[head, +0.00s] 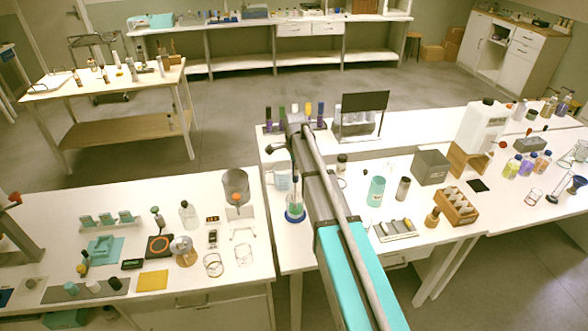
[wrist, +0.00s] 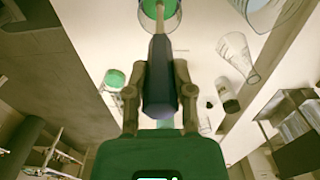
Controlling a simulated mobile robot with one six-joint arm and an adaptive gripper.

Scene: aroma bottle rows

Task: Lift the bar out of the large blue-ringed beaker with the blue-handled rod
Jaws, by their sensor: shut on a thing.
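My gripper (wrist: 160,76) is shut on the dark blue handle of the rod (wrist: 158,88), one finger on each side of it. The rod's pale shaft runs away from the handle toward a round vessel with green contents (wrist: 147,9) at the top of the wrist view. In the head view the blue-ringed beaker (head: 295,216) stands on the middle bench, left of my arm, with greenish contents. My gripper (head: 284,149) is above it. The rod's tip is hard to see, so I cannot tell how deep it is. I cannot make out the bar.
A clear jug (head: 283,181) stands close behind the beaker. A rack of coloured vials (head: 294,118) and a dark panel (head: 364,101) are farther back. A teal cup (head: 376,191) stands right of my arm. The left bench (head: 200,285) holds many small items beyond a gap.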

